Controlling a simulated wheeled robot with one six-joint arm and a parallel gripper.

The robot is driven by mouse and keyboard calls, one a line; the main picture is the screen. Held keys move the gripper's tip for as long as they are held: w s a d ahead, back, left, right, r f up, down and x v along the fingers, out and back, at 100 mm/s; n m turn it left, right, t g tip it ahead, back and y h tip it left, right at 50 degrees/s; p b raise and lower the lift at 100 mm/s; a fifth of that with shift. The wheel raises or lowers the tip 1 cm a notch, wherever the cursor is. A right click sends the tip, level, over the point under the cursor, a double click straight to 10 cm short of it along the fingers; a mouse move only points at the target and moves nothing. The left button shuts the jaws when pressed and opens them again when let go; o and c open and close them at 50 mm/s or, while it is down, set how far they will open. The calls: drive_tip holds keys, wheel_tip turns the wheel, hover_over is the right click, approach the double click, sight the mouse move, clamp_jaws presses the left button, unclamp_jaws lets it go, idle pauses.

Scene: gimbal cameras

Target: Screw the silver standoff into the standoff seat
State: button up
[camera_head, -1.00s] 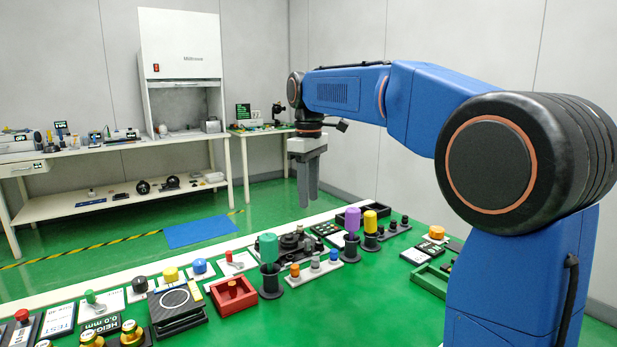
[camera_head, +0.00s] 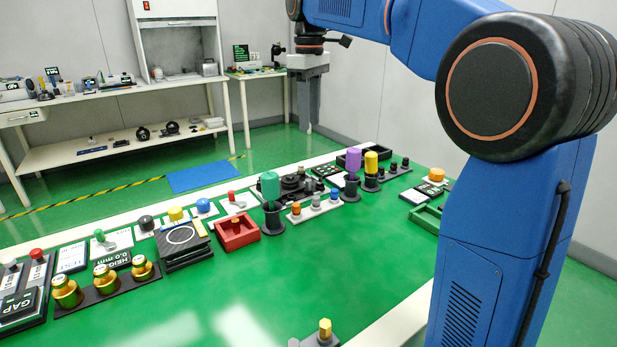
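A small silver-grey piece (camera_head: 316,202), likely the silver standoff, stands upright in a light grey holder (camera_head: 325,210) between an orange piece (camera_head: 296,208) and a blue piece (camera_head: 334,194). A dark grey block with an upright brass hexagonal post (camera_head: 325,329) is partly cut off at the bottom edge. I cannot tell whether it is the standoff seat. My gripper (camera_head: 307,128) hangs fingers down, well above and apart from the holder. Its fingers overlap in this view, so their gap is unclear. I see nothing held between them.
A red tray (camera_head: 238,240), a green-handled tool in a black stand (camera_head: 272,221), and purple (camera_head: 353,162) and yellow (camera_head: 371,164) handled tools stand near the holder. Brass knobs (camera_head: 105,280) are at left. The green table's middle front is clear.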

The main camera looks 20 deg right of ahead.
sight(308, 180)
drive_tip(key=c, duration=0.3)
drive_tip(key=f+m, duration=0.6)
drive_tip(key=m, duration=0.2)
drive_tip(key=f+m, duration=0.5)
drive_tip(key=m, duration=0.3)
drive_tip(key=f+m, duration=0.6)
drive_tip(key=m, duration=0.2)
drive_tip(key=shift+w+a+f, duration=0.15)
drive_tip(key=shift+w+f, duration=0.05)
drive_tip(key=shift+f, duration=0.1)
drive_tip(key=shift+c, duration=0.6)
clamp_jaws()
